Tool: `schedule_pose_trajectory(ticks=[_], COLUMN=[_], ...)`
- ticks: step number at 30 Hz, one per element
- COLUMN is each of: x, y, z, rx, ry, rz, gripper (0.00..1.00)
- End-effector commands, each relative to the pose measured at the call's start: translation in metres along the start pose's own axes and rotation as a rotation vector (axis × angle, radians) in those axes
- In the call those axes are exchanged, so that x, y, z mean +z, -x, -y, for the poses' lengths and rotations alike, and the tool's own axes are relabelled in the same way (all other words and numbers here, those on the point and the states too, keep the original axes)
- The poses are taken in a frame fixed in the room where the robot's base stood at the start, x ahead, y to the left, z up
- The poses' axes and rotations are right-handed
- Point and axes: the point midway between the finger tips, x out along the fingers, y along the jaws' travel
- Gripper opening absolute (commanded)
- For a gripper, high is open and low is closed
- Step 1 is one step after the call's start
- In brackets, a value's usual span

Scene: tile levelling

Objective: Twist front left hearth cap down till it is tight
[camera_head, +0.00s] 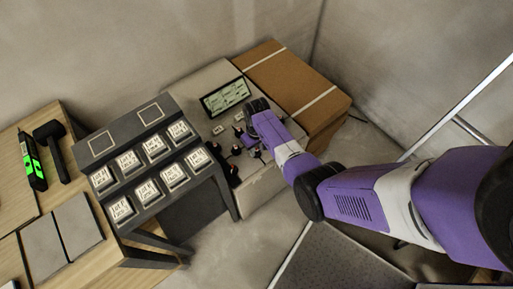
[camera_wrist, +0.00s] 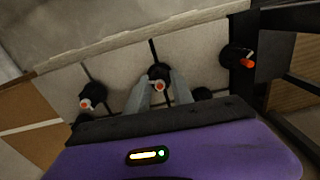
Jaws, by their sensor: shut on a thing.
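My gripper (camera_wrist: 158,86) is shut on a black hearth cap (camera_wrist: 158,71) with an orange-and-white centre, at the middle of the wrist view. The cap sits at a crossing of dark joints between pale hearth tiles (camera_wrist: 115,72). A second cap (camera_wrist: 88,103) stands to the left and a third, with a red-orange tip (camera_wrist: 248,62), to the right. Another dark cap (camera_wrist: 202,93) is partly hidden behind my gripper's body. In the head view, several small dark caps (camera_head: 236,150) show on the hearth (camera_head: 262,185), beside my arm; my fingertips cannot be made out there.
A dark rack (camera_head: 150,140) with several labelled boxes stands left of the hearth. A wooden bench (camera_head: 60,210) holds a mallet (camera_head: 50,135), a green-lit tool (camera_head: 32,165) and grey tiles (camera_head: 75,222). A cardboard box (camera_head: 295,80) lies behind the hearth. A small display (camera_head: 225,97) stands at its back.

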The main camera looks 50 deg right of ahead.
Motion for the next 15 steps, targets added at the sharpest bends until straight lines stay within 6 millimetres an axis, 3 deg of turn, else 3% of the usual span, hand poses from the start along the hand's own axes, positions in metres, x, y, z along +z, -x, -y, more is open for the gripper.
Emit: schedule_pose_trajectory(ticks=[15], x=[0.0003], y=[0.0004], z=[0.0002], rx=[0.0], ry=[-0.488], rz=[0.001], gripper=[0.0])
